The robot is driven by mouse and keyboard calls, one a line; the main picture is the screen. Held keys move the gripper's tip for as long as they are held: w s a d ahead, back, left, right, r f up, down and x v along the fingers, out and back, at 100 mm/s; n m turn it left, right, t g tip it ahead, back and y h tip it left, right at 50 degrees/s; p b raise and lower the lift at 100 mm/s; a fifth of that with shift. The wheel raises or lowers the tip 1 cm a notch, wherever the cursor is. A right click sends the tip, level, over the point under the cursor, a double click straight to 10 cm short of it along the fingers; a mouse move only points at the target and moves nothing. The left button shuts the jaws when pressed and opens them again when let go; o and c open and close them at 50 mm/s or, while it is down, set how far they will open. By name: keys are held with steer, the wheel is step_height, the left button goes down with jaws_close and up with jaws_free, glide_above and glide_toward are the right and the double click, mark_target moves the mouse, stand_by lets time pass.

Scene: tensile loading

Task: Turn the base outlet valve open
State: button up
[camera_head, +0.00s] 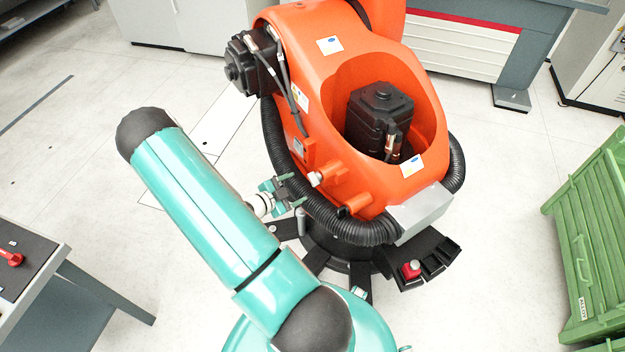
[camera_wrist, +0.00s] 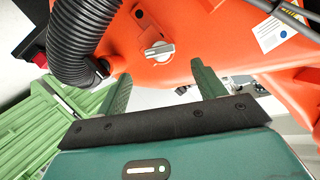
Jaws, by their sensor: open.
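The valve is a small silver-white knob (camera_wrist: 158,50) on the side of the orange robot body (camera_wrist: 180,22). In the head view the knob (camera_head: 314,179) sits low on the left flank of the orange body (camera_head: 322,60). My gripper (camera_head: 292,190) is just left of it, with its teal fingers pointing at the body. In the wrist view my gripper (camera_wrist: 163,82) has its two green fingers spread wide. The knob appears beyond the fingertips, roughly between them, and nothing is held. The knob's handle looks tilted slightly.
A ribbed black hose (camera_head: 278,150) curves around the orange body near my gripper. A red button (camera_head: 411,270) sits on the black base. A green crate (camera_head: 590,235) stands at right, a table (camera_head: 40,262) at left.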

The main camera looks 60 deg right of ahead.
mark_target(311, 180)
steer(key=x, duration=0.9)
steer(key=shift+d, duration=0.1)
steer(key=c, duration=1)
